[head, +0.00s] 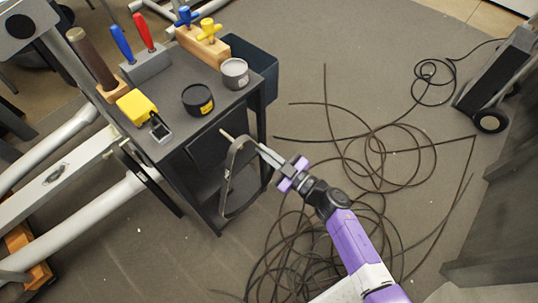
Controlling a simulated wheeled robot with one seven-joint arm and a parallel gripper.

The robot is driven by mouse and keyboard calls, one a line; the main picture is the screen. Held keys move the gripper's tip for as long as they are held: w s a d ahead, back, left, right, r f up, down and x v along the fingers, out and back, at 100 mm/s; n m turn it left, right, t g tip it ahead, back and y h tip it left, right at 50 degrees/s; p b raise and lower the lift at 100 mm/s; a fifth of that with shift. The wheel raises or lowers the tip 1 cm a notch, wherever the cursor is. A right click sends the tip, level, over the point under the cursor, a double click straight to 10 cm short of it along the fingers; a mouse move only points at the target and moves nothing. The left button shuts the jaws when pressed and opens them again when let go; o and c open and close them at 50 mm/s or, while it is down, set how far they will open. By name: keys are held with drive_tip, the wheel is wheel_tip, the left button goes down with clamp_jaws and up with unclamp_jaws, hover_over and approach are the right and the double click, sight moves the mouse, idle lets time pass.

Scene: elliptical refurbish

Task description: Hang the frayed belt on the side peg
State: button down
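The frayed belt (228,179) is a thin grey-brown loop hanging upright beside the right side of the dark cart (202,149). A short pale side peg (227,135) sticks out by the belt's top. The peg overlaps the top of the loop in the head view; I cannot tell whether the belt rests on it. My gripper (264,151) reaches in from the lower right, its fingers close together at the belt's upper right edge, and appears shut on it. The exact grip is too small to see clearly.
The cart top holds a black tape roll (198,99), a grey tin (235,73), a yellow-and-black tool (141,109) and screwdrivers in a block (147,64). Tangled black cable (330,240) covers the floor. A pale machine frame (70,180) stands left.

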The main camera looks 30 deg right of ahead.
drive_tip(key=shift+b+x, duration=0.6)
drive_tip(key=shift+x, duration=0.6)
drive_tip(key=shift+w+a+f+b, duration=0.15)
drive_tip(key=shift+w+f+b, duration=0.4)
drive_tip(key=shift+f, duration=0.25)
drive_tip(key=shift+w, duration=0.1)
drive_tip(key=c, duration=1.6)
unclamp_jaws()
drive_tip(key=shift+f, duration=0.1)
drive_tip(key=shift+o, duration=0.2)
drive_tip(key=p+v, duration=0.1)
drive_tip(key=v, duration=0.6)
drive_tip(key=shift+s, duration=0.4)
